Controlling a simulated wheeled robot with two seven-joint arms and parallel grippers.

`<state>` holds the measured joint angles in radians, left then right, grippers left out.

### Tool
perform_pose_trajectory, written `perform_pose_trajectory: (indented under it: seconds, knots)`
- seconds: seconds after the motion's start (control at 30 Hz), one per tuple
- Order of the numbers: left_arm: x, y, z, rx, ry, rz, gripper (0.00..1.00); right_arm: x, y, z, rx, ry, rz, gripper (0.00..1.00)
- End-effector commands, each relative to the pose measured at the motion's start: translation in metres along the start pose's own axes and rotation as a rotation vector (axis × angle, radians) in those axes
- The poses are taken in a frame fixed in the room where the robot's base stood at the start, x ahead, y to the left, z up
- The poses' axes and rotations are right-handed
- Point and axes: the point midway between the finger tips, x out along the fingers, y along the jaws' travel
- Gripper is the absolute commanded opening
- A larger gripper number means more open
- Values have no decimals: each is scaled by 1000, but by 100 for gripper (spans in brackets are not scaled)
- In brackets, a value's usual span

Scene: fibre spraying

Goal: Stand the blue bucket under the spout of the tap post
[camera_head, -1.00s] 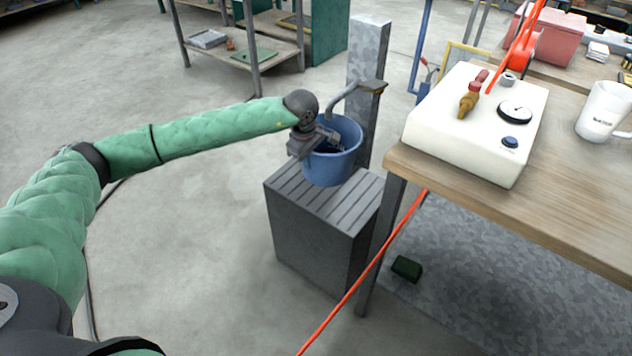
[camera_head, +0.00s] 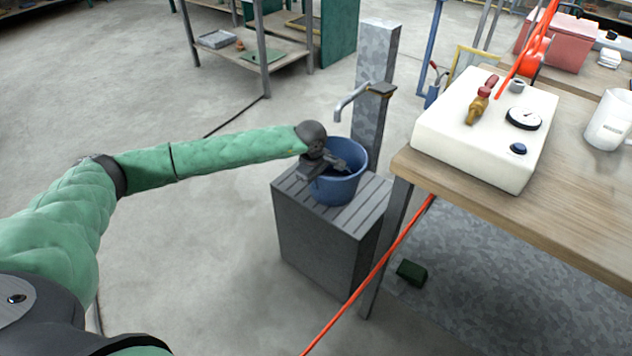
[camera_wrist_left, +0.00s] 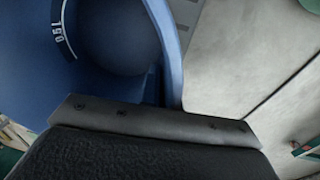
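The blue bucket (camera_head: 343,190) is upright at the slatted top of the grey stand (camera_head: 325,245), below the spout (camera_head: 352,97) of the tap post (camera_head: 372,75). Its base looks to be on or very close to the slats; I cannot tell whether it touches. My left gripper (camera_head: 335,165) is at the left side of the bucket's rim and appears shut on it. In the left wrist view, the bucket's inner wall (camera_wrist_left: 100,35) shows a white 0.5L mark, and its rim runs down behind the dark finger. My right gripper is not in view.
A wooden table (camera_head: 480,205) stands close right of the stand, with a white box with gauge (camera_head: 485,130) and a white mug (camera_head: 608,120). A shelf (camera_head: 270,50) is behind. The floor at left is clear.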

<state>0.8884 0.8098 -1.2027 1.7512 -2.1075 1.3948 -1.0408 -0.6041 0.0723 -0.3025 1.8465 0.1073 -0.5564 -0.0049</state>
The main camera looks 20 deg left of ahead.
Motion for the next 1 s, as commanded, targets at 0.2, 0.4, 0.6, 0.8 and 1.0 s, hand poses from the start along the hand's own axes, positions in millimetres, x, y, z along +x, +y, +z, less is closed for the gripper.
perform_pose_trajectory:
  seconds: [0.2, 0.4, 0.6, 0.8, 1.0]
  knots:
    - [1, 0, 0, 0, 0, 0, 25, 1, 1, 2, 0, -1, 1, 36]
    - [1, 0, 0, 0, 0, 0, 25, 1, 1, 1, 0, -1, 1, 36]
    - [-10, 1, -1, -1, 1, 2, 25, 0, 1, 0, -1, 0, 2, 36]
    - [-46, 1, 0, 0, 1, 3, 25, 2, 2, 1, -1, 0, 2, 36]
    - [-85, 1, -1, 1, 1, 3, 25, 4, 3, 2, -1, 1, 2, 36]
